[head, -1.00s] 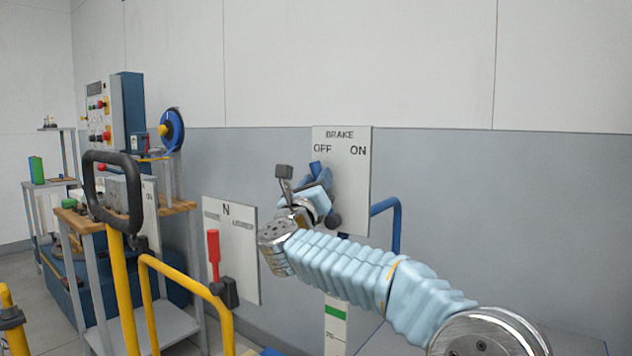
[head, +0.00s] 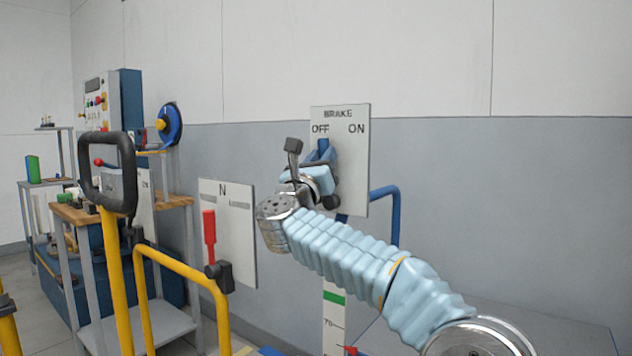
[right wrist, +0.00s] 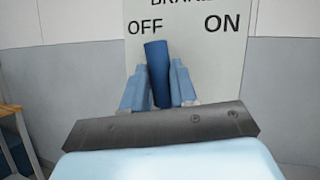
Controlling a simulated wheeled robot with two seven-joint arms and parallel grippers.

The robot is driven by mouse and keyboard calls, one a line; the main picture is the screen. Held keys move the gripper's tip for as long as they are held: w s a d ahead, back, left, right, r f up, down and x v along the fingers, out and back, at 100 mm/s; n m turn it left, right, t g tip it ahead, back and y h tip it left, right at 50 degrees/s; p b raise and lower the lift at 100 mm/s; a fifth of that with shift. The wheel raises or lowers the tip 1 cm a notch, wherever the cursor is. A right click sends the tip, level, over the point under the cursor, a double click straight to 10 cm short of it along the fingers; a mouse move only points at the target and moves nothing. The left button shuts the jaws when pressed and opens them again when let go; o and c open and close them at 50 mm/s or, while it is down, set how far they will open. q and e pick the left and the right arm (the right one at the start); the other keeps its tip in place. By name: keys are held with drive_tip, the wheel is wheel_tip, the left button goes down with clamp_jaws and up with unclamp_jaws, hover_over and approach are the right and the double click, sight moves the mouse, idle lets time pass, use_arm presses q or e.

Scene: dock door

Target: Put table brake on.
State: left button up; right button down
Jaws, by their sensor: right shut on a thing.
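The white brake panel (head: 352,185) stands in the middle of the head view, with BRAKE at the top, OFF on the left and ON on the right. The blue brake lever (head: 323,147) points up near the OFF side; in the right wrist view the lever (right wrist: 158,72) leans slightly left, its top between the two words but nearer OFF. My right gripper (right wrist: 158,92) has its light blue fingers on both sides of the lever and is shut on it. In the head view my right gripper (head: 322,165) hides the lever's lower part. My left gripper is not in view.
A white panel marked N (head: 235,240) with a red lever (head: 209,236) stands to the left. Yellow rails (head: 165,262) and a black-handled post (head: 108,165) stand at front left. A blue pipe (head: 395,215) bends beside the brake panel.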

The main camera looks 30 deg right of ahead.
drive_tip(key=s+m+g+h+b, duration=0.1)
drive_tip(key=m+b, duration=0.1)
drive_tip(key=s+d+m+g+h+b, duration=0.1)
drive_tip(key=m+b, duration=0.2)
drive_tip(key=s+f+m+g+h+b, duration=0.1)
drive_tip(key=m+b, duration=0.1)
drive_tip(key=shift+s+d+m+b, duration=0.2)
drive_tip(key=shift+s+m+b, duration=0.05)
drive_tip(key=shift+m+b, duration=0.1)
drive_tip(key=shift+s+d+m+g+h+b, duration=0.2)
drive_tip(key=shift+s+m+g+b, duration=0.1)
drive_tip(key=shift+m+g+b, duration=0.3)
drive_tip(key=shift+s+d+m+g+h+b, duration=0.1)
drive_tip(key=shift+s+m+g+h+b, duration=0.15)
drive_tip(key=shift+m+g, duration=0.4)
drive_tip(key=shift+s+m, duration=0.1)
drive_tip(key=shift+m, duration=0.2)
drive_tip(key=c, duration=0.9)
unclamp_jaws()
drive_tip(key=shift+r, duration=0.1)
